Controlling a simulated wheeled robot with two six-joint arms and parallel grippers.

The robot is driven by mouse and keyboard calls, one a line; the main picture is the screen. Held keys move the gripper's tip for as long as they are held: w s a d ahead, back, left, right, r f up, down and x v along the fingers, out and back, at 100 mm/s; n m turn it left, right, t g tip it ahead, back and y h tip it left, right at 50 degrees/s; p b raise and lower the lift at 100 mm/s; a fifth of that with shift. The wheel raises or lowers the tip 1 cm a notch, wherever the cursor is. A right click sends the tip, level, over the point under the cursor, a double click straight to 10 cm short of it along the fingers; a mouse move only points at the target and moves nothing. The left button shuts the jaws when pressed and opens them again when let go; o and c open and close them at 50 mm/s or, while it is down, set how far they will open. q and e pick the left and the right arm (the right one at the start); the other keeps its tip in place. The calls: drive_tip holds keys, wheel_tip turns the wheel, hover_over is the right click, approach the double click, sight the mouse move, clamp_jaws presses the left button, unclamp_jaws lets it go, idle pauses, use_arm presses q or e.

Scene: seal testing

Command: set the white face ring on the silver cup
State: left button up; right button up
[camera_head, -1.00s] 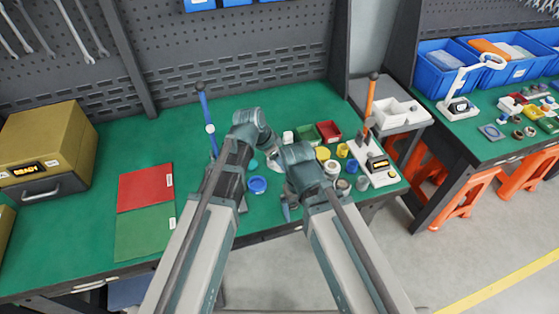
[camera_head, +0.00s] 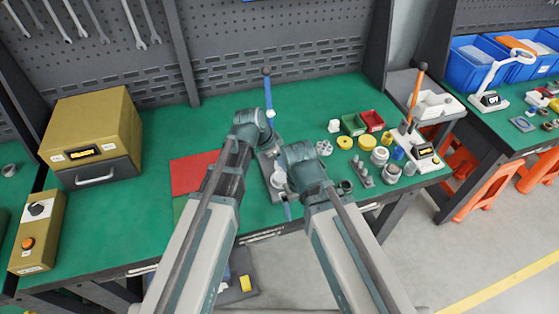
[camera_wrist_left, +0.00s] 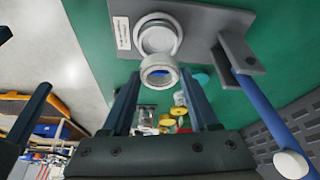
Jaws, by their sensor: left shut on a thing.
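In the left wrist view, my left gripper (camera_wrist_left: 162,105) is shut on the white face ring (camera_wrist_left: 159,72). The ring hangs at the fingertips, overlapping the near edge of a pale round cup (camera_wrist_left: 157,36), apparently the silver cup, which sits on a grey fixture plate (camera_wrist_left: 204,22). I cannot tell how large the gap between ring and cup is. In the head view, my left forearm hides the left gripper and much of the plate (camera_head: 266,162). My right gripper (camera_head: 288,207) is low in front of the plate; its finger opening is unclear.
A blue-handled lever (camera_head: 268,97) rises beside the plate. Several small parts, a green bin (camera_head: 352,126) and a red bin (camera_head: 372,121) stand to the right, by an orange-lever press (camera_head: 417,88). A red mat (camera_head: 190,172) and yellow box (camera_head: 95,135) lie left.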

use_arm(q)
drive_tip(key=shift+d+f, duration=0.1)
drive_tip(key=shift+f, duration=0.2)
drive_tip(key=shift+f+b, duration=1.85)
drive_tip(key=shift+b, duration=0.25)
drive_tip(key=shift+f+b, duration=0.35)
drive_tip(key=shift+b, duration=0.05)
drive_tip(key=o, duration=1.1)
drive_tip(key=shift+c, duration=0.2)
drive_tip(key=shift+r, duration=0.1)
wheel_tip(320, 180, up, 7)
drive_tip(key=p, duration=0.7)
drive_tip(key=shift+f, duration=0.25)
